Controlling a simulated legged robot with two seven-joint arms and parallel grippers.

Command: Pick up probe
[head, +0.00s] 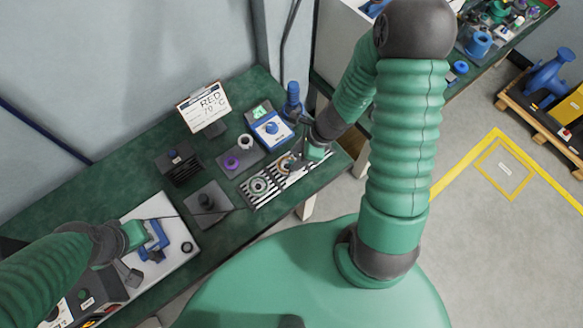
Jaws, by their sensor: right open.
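No object is clearly recognisable as the probe. A dark knob-like piece (205,202) stands on a grey plate, with a thin dark line, perhaps a cable, running past it. My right gripper (300,158) is open over the far part of a black-and-white striped rack (265,203). A tan ring (286,164) lies close to its fingers; I cannot tell whether they touch. A pale green ring (258,186) lies on the rack. My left gripper (134,250) is beside a blue clamp-like fixture (153,241) on a white plate; its fingers are too small and partly hidden to judge.
The dark green bench (110,192) runs along the wall.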

